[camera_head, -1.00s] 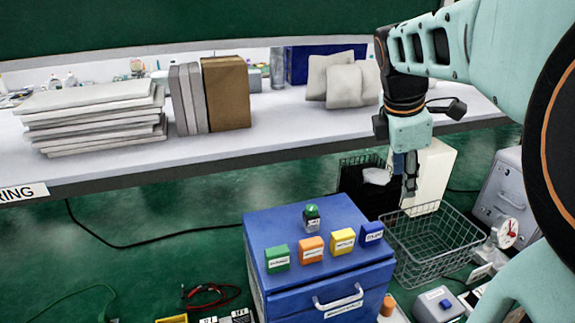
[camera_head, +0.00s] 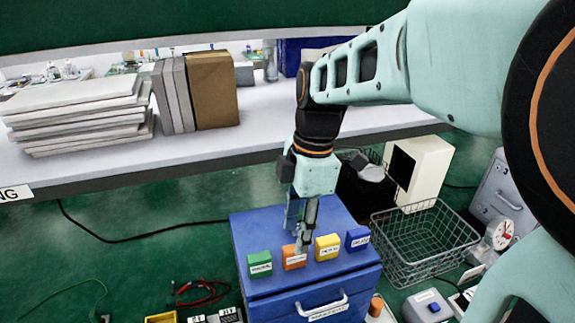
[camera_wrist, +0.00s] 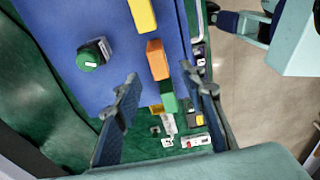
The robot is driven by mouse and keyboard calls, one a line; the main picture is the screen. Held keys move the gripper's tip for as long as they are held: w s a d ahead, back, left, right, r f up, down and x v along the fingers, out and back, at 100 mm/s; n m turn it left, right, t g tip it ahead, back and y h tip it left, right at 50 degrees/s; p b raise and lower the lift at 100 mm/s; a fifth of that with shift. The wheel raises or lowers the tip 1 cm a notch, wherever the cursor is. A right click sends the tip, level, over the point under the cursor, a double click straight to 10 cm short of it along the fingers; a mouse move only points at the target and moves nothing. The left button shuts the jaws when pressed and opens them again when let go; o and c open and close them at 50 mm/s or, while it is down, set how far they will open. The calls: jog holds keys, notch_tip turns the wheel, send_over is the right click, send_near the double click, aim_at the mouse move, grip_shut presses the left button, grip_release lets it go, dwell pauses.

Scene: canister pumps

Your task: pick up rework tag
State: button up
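Small labelled blocks stand in a row on the blue cabinet (camera_head: 262,222): green (camera_head: 260,263), orange (camera_head: 292,258), yellow (camera_head: 327,246) and blue (camera_head: 358,238). Their lettering is too small to read, so I cannot tell which is the rework tag. My gripper (camera_head: 302,238) is over the cabinet, its fingers overlapping the orange block's top in the head view. In the wrist view my gripper (camera_wrist: 158,76) is open and empty, its fingers spread either side of the line of the orange block (camera_wrist: 157,60) and green block (camera_wrist: 168,97). Contact cannot be told.
A round green-topped object (camera_wrist: 92,55) stands on the cabinet beside the row. A wire basket (camera_head: 425,240) stands right of the cabinet. A white shelf (camera_head: 270,122) with stacked boards (camera_head: 80,115) runs behind. Red leads (camera_head: 200,292) lie on the green floor at left.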

aim_at(294, 257)
jog(key=shift+a+f+b, duration=0.2)
jog(key=shift+f+b, duration=1.75)
jog(key=shift+f, duration=1.05)
jog(key=shift+r, duration=0.1)
jog(key=shift+c, duration=0.5)
grip_shut()
